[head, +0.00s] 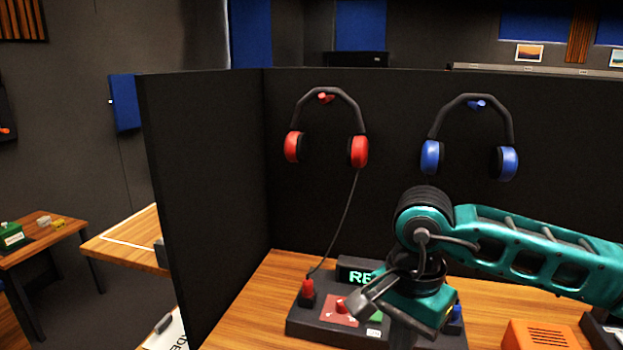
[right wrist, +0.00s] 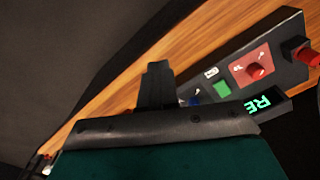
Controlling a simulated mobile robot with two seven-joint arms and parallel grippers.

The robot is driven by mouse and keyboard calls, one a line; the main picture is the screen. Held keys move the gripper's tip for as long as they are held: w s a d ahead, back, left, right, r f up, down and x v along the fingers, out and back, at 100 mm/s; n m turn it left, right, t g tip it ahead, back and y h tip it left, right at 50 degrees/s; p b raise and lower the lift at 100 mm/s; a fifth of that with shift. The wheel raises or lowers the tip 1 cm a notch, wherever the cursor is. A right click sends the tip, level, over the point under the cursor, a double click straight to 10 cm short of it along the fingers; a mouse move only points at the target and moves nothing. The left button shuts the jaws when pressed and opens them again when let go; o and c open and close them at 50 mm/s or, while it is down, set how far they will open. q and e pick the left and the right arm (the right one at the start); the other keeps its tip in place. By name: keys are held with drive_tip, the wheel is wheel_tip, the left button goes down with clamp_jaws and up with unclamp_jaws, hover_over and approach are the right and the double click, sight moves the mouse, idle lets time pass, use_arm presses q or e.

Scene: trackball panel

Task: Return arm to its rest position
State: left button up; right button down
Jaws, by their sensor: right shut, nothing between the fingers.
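My right gripper (head: 362,304) hangs in front of the black panel (head: 296,329) on the wooden desk, with my green arm coming in from the right. Its fingers are shut and empty, and they also show in the right wrist view (right wrist: 157,82). The panel has a red pad with a red knob (head: 340,307), a green button (right wrist: 221,89) and a lit sign (head: 359,275) whose visible letters read "RE". My gripper hides part of the panel. I cannot tell whether it touches the panel. My left gripper is not in view.
Red headphones (head: 358,152) hang on the black partition, their cable running to a red plug (head: 308,290). Blue headphones (head: 508,163) hang to the right. An orange box (head: 540,337) stands at the desk's front right. The desk is clear left of the panel.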

drive_tip(key=s+a+m+g+y, duration=0.2)
drive_tip(key=s+a+y, duration=0.25)
drive_tip(key=a, duration=0.25)
drive_tip(key=s+a+m+g+y, duration=0.1)
drive_tip(key=s+a+g+y, duration=0.3)
drive_tip(key=a, duration=0.3)
drive_tip(key=a+r+m+t+y+p, duration=0.25)
drive_tip(key=a+r+m+y, duration=0.25)
drive_tip(key=r+m+y, duration=0.5)
drive_tip(key=w+d+f+m+t+h, duration=0.5)
drive_tip(key=m+t, duration=0.5)
drive_tip(key=m, duration=0.7)
drive_tip(key=w+d+f+m+t+h, duration=0.2)
drive_tip(key=w+d+f+m+t, duration=0.35)
drive_tip(key=m+t, duration=0.8)
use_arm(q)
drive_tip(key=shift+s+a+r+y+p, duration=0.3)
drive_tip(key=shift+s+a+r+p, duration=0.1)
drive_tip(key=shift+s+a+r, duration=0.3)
use_arm(e)
drive_tip(key=s+d+f+m+g+h, duration=0.3)
drive_tip(key=s+d+f+m, duration=0.1)
drive_tip(key=f, duration=0.3)
drive_tip(key=s+d+f+m+g+h, duration=0.3)
drive_tip(key=s+d+f+m, duration=0.2)
drive_tip(key=f+m, duration=0.2)
drive_tip(key=s+d+f+m+g+h, duration=0.3)
drive_tip(key=s+d+f+m, duration=0.2)
drive_tip(key=f, duration=0.3)
drive_tip(key=shift+m, duration=0.35)
